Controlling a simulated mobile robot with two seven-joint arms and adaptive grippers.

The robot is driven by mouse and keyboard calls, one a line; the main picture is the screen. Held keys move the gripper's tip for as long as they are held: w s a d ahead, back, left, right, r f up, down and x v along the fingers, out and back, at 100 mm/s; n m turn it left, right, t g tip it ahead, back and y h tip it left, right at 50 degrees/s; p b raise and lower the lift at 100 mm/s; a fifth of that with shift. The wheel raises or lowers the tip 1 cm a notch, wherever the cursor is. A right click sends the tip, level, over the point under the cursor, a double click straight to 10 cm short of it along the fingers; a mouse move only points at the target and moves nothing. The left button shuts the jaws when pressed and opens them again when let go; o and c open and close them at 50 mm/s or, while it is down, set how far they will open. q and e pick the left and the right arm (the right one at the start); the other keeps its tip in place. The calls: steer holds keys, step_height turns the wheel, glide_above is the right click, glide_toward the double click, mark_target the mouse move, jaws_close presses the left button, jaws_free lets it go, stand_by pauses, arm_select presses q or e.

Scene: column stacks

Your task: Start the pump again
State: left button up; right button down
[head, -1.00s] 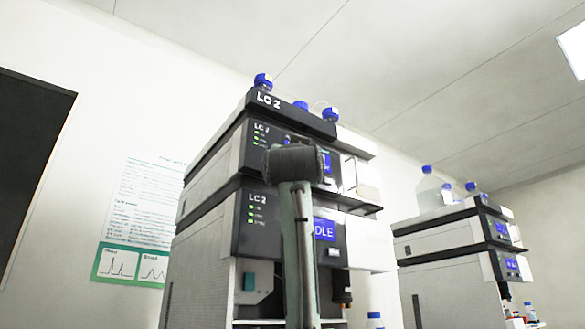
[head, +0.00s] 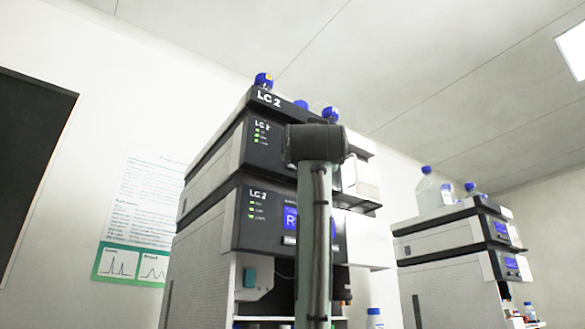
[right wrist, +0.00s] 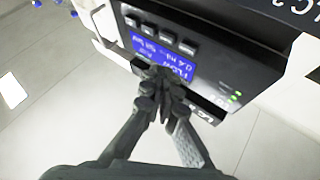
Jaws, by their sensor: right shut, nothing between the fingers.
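The LC 2 stack (head: 262,150) of instrument modules stands in the middle of the head view. Its lower module has a blue display (head: 290,218) showing an "R"; my arm covers the rest. The upper module's display is hidden. My right gripper (right wrist: 160,76) is shut and empty in the right wrist view. Its fingertips are in front of a module's blue display (right wrist: 172,62), which reads "FLOW" and a 0.4 ml value. A row of several buttons (right wrist: 168,37) runs along that display's far edge. Contact cannot be told. My left gripper is not in view.
Blue-capped bottles (head: 263,80) stand on top of the stack. A second stack (head: 445,270) with bottles on top is at the right. A poster (head: 148,215) hangs on the wall at left.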

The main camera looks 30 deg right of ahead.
steer(key=shift+s+d+b, duration=0.1)
steer(key=shift+s+b, duration=0.2)
steer(key=shift+s, duration=0.9)
